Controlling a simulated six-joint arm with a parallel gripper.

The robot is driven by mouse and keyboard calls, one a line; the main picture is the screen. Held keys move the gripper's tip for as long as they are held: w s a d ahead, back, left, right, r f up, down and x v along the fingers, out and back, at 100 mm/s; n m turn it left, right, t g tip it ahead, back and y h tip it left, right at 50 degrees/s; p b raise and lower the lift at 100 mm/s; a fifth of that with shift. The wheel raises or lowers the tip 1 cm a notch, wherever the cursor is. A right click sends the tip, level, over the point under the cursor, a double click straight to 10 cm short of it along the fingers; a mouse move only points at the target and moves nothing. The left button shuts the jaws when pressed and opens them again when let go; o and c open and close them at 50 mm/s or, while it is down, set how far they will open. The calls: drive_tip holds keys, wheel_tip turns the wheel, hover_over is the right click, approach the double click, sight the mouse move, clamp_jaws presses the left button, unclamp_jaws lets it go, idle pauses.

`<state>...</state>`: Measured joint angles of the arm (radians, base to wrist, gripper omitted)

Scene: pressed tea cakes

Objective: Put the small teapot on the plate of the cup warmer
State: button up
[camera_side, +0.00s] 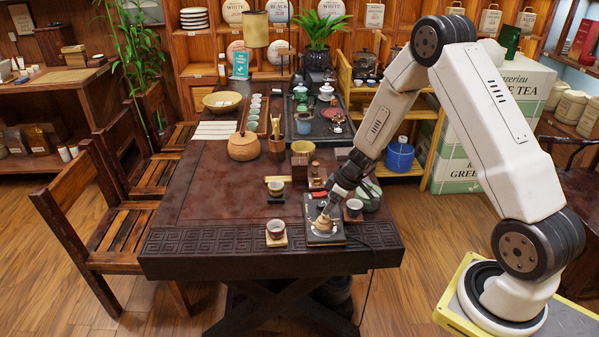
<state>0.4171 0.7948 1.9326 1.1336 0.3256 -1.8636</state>
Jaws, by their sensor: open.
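The small tan teapot (322,224) stands upright on the round light plate of the cup warmer (337,239), a dark flat unit near the table's front right edge. My gripper (327,207) is open and points down just above the teapot's lid. Its fingertips are small here, and I cannot tell whether they touch the teapot. The plate is mostly hidden under the teapot.
A cup on a wooden coaster (276,229) stands left of the warmer. Another cup (276,188) is behind it, and a dark-based cup (354,207) is close on the right. A cable runs off the right side. The table's left front is clear.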

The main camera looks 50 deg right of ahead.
drive_tip(key=v, duration=0.7)
drive_tip(key=shift+r, duration=0.2)
drive_tip(key=shift+s, duration=0.1)
idle(0.4)
drive_tip(key=s+a+r+m+g+h, duration=0.1)
drive_tip(key=s+a+r+m, duration=0.3)
drive_tip(key=s+a, duration=0.9)
wheel_tip(320, 180, up, 3)
drive_tip(key=shift+a+f+g+h, duration=0.1)
drive_tip(key=shift+a+g+h, duration=0.25)
drive_tip(key=shift+a, duration=0.6)
